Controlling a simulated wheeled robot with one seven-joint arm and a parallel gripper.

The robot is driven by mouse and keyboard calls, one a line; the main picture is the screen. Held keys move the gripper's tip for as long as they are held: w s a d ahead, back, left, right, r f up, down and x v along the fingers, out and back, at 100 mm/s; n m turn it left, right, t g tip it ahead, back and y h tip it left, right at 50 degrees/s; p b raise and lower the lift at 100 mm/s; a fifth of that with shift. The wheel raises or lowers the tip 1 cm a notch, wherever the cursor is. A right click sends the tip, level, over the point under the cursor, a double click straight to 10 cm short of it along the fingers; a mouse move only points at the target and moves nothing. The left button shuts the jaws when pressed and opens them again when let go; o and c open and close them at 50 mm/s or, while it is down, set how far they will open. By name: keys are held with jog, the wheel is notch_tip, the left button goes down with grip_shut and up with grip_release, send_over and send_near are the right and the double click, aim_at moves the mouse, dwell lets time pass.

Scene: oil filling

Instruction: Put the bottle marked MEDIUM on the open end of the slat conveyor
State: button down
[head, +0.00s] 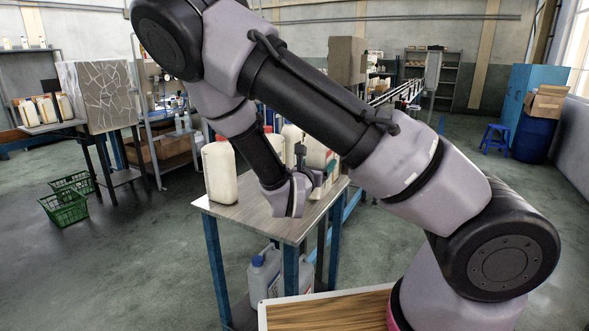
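Several cream bottles stand on a small table (236,210) with blue legs. Behind my arm are a second red-capped bottle (272,141), another pale bottle (292,139) and a bottle with a printed label (317,156). I cannot read MEDIUM on any of them. My gripper (316,178) is over the table's right part, close to the labelled bottle; my wrist hides much of it. I cannot tell whether its fingers are open or hold anything. A narrow conveyor (403,92) runs behind my arm; its slats are unclear.
At left, a stone-patterned box machine (97,96) has a shelf (50,127) with several bottles. Green baskets (63,208) lie on the floor. A grey jug (266,277) stands under the table. A blue stool (495,138) and drum (533,139) are at right. Floor between is clear.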

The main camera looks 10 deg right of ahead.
jog(key=w+d+f, duration=0.1)
jog(key=w+d, duration=0.4)
jog(key=d, duration=0.4)
jog(key=shift+w+n+t+y, duration=0.3)
jog(key=shift+y, duration=0.1)
